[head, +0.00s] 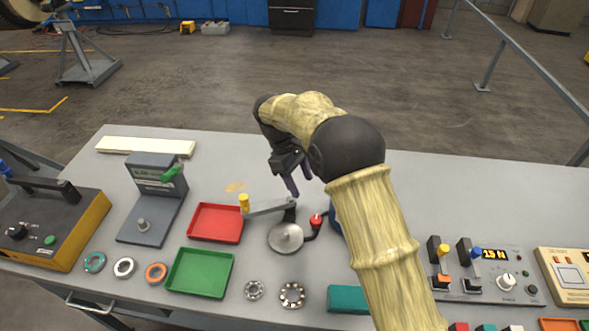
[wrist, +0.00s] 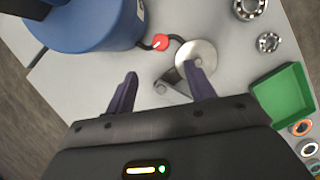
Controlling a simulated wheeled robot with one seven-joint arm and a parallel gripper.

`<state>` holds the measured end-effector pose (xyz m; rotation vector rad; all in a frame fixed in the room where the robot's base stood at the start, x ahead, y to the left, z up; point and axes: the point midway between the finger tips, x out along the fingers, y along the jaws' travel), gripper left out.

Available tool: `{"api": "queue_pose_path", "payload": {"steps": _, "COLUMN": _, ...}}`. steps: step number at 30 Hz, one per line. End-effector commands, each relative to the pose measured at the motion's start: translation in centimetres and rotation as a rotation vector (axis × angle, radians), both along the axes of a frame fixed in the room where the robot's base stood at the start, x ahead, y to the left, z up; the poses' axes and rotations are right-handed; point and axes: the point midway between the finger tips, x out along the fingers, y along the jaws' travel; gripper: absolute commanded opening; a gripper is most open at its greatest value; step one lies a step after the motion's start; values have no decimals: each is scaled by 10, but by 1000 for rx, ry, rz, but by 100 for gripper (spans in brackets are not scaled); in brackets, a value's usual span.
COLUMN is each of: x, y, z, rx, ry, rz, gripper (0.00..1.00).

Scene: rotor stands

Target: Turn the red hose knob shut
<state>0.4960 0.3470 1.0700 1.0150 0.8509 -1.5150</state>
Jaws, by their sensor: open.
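The red hose knob (head: 316,220) sits on a dark hose between a round metal disc (head: 286,238) and a blue cylinder (head: 336,222) that my arm mostly hides. In the wrist view the red knob (wrist: 160,41) shows a pale mark on its face, with the blue cylinder (wrist: 85,25) to its left and the metal disc (wrist: 196,54) to its right. My gripper (head: 298,185) is above the table, behind the knob in the head view. In the wrist view its two fingers (wrist: 162,85) are apart with nothing held between them. The knob is beyond the fingertips, not touched.
A red tray (head: 216,223) and a green tray (head: 200,271) lie left. Bearings (head: 292,295) lie in front. A switch panel (head: 485,275) stands right. The table's back right is clear.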

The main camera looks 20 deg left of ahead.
Motion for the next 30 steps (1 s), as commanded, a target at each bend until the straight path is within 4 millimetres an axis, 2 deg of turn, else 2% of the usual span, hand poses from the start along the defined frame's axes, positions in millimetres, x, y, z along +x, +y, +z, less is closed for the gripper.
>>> {"api": "queue_pose_path", "payload": {"steps": 3, "x": 1, "y": 9, "z": 19, "rx": 3, "ry": -2, "rz": 2, "gripper": 54}}
{"api": "queue_pose_path", "payload": {"steps": 9, "x": 2, "y": 16, "z": 37, "rx": 1, "ry": 1, "rz": 2, "gripper": 54}}
{"api": "queue_pose_path", "payload": {"steps": 25, "x": 2, "y": 16, "z": 40, "rx": 0, "ry": 1, "rz": 1, "gripper": 54}}
{"api": "queue_pose_path", "payload": {"steps": 30, "x": 2, "y": 16, "z": 57, "rx": 0, "ry": 0, "rz": 1, "gripper": 54}}
